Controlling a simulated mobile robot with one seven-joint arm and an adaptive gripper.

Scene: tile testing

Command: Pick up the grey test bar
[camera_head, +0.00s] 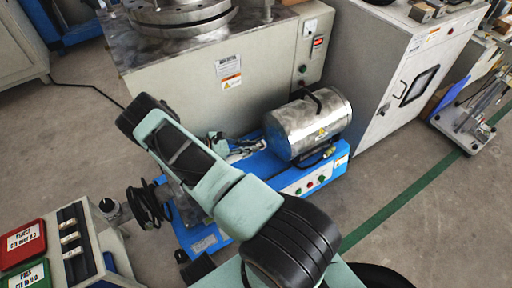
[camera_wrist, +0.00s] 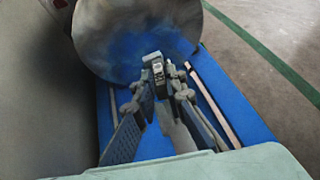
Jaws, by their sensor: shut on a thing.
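My gripper (camera_wrist: 158,100) points down at the blue machine bed beside the steel drum. Its two fingers are shut on a pale grey piece (camera_wrist: 154,68) with dark marks, which looks like the grey test bar; its lower end is hard to make out. In the head view my own arm hides most of my gripper, and the bar cannot be made out there.
The steel drum (camera_head: 312,122) stands on the blue machine base (camera_head: 325,173), close to my gripper. A grey cabinet (camera_head: 215,85) rises behind. At left are a red bin (camera_head: 22,243), a green bin (camera_head: 25,278) and a rack of pale bars (camera_head: 72,238). Open floor lies at right.

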